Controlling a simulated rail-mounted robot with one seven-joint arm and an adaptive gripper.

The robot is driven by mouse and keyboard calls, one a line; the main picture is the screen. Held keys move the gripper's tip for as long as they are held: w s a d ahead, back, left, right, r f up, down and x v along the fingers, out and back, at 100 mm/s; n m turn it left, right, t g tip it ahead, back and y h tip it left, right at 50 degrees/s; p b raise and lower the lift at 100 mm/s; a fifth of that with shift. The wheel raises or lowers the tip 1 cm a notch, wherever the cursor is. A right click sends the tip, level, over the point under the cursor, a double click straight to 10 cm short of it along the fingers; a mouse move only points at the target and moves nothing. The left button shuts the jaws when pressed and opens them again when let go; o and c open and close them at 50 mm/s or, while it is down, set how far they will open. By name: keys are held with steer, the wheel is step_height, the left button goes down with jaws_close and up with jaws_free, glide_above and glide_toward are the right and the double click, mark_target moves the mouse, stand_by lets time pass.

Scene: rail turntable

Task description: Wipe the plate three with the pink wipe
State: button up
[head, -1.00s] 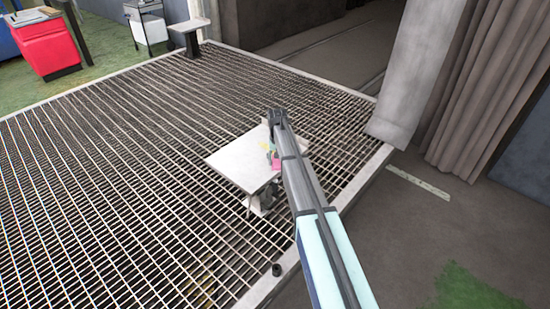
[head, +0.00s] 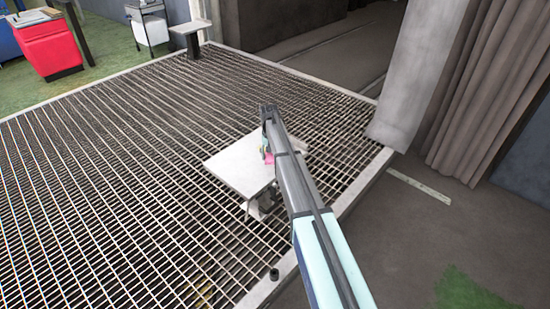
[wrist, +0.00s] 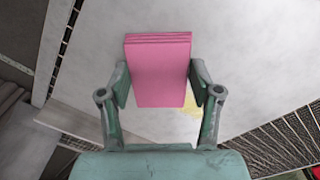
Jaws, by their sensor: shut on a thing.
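The pink wipe (wrist: 160,70) is a thick pink block with layered edges, held between the two fingers of my gripper (wrist: 160,86). It also shows in the head view as a small pink patch (head: 269,158) by the end of my arm. Below it is a white flat plate (head: 232,172), the top of a small stand, which fills much of the wrist view (wrist: 245,60). A yellow patch (wrist: 190,104) shows on the plate beside the right finger. I cannot tell whether the wipe touches the plate. No number on the plate is readable.
The stand is on a metal grating (head: 110,170) with a pale rim. A small dark cylinder (head: 274,274) sits at the grating's near edge. A red cabinet (head: 50,45) and a small post stand (head: 192,38) are far back; curtains (head: 490,100) hang at right.

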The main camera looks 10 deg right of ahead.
mark_target(255, 149)
steer(key=shift+w+a, duration=1)
steer(key=shift+w, duration=0.5)
steer(key=shift+w+a, duration=1)
steer(key=shift+w, duration=0.5)
steer(key=shift+w+a, duration=1)
steer(key=shift+w, duration=0.5)
step_height(255, 149, up, 8)
steer(key=p, duration=0.3)
